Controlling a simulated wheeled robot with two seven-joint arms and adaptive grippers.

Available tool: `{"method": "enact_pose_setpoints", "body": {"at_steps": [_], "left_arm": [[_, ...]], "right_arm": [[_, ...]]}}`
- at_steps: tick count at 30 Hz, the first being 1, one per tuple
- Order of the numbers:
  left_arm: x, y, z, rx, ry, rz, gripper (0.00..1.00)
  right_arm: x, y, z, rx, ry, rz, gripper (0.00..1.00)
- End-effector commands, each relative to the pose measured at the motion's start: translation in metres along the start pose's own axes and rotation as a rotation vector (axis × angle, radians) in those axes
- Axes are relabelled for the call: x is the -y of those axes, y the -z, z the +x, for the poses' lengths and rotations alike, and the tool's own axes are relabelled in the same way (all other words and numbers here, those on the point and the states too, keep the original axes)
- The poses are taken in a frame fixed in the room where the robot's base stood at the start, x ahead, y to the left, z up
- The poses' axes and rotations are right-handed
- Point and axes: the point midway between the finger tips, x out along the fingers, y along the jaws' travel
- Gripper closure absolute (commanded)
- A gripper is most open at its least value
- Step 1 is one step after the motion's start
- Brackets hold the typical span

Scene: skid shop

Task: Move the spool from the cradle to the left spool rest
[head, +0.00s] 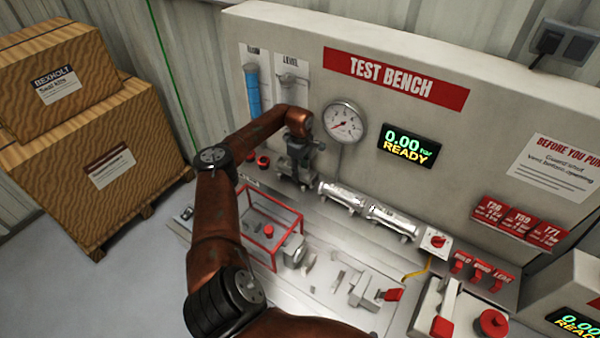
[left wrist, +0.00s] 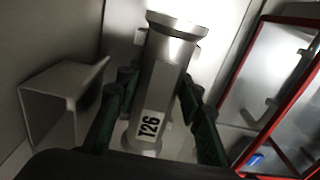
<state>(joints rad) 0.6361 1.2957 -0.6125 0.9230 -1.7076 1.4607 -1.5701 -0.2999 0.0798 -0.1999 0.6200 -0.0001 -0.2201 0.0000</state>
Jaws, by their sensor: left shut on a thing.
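The spool (left wrist: 160,75), a silver metal body with a wide end flange and a label reading T26, shows in the left wrist view. My left gripper (left wrist: 155,112) is shut on it, with dark green fingers along both sides. In the head view my left gripper (head: 297,165) is at the back left of the bench, below the gauge; the held spool is hard to make out there. A grey bent bracket (left wrist: 65,88) stands left of the spool in the wrist view; I cannot tell whether it is a spool rest. My right gripper is not in view.
Two silver cylinders (head: 343,197) (head: 392,222) lie to the right of the gripper. A red-framed clear box (head: 246,259) stands in front, beneath my arm; its frame (left wrist: 262,135) is close right of the gripper. The gauge (head: 343,121) and back panel are behind.

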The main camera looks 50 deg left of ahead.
Motion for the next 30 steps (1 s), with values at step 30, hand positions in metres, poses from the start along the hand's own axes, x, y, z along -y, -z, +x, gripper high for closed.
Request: {"method": "enact_pose_setpoints", "body": {"at_steps": [30], "left_arm": [[-0.0003,-0.0001,0.0068,0.0,-0.001,0.0,0.46]], "right_arm": [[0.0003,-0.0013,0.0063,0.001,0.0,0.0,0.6]]}}
